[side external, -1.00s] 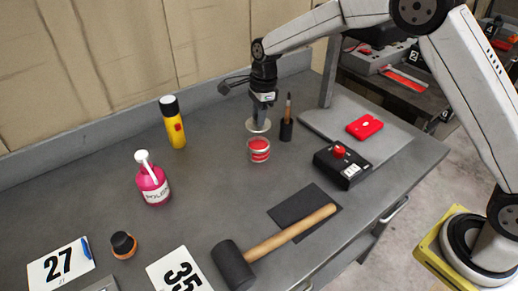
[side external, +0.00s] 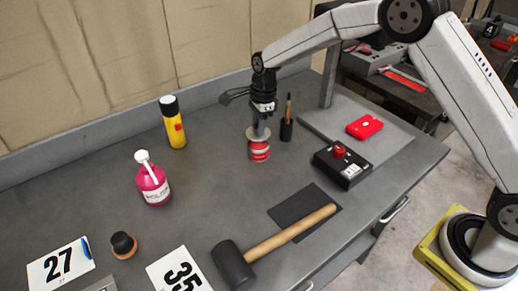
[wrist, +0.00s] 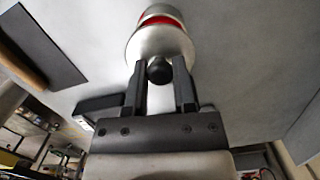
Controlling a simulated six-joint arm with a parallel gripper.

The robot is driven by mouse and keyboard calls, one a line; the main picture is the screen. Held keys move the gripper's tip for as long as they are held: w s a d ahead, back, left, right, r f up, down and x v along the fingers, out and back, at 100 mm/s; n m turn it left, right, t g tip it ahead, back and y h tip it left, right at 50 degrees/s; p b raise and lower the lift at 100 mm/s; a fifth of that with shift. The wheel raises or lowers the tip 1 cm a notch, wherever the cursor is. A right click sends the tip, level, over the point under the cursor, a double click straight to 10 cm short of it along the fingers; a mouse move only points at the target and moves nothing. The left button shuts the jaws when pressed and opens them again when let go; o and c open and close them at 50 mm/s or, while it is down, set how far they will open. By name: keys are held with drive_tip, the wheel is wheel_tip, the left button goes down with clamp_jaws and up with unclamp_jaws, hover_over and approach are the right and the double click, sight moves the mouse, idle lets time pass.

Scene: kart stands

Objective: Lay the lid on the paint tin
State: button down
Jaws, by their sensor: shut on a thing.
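The paint tin (side external: 260,153) is small, red and silver, and stands on the grey bench. My gripper (side external: 261,124) is shut on the dark knob of the round silver lid (side external: 255,133) and holds it just above the tin. In the wrist view, the gripper's fingers (wrist: 159,78) close on the black knob, with the lid (wrist: 160,43) beyond them and the tin's red band (wrist: 160,20) behind it. The lid looks slightly tilted and covers part of the tin's top. I cannot tell whether lid and rim touch.
A pot with a brush (side external: 286,128) stands close right of the tin. A black box with a red button (side external: 342,164) is further right. A mallet (side external: 275,243) lies in front. A yellow bottle (side external: 173,123) and pink bottle (side external: 153,183) stand left, with clear bench between.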

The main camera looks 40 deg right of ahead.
drive_tip(key=shift+f, duration=1.55)
drive_tip(key=shift+f, duration=0.15)
idle(1.3)
unclamp_jaws()
idle(0.5)
drive_tip(key=shift+r, duration=3.5)
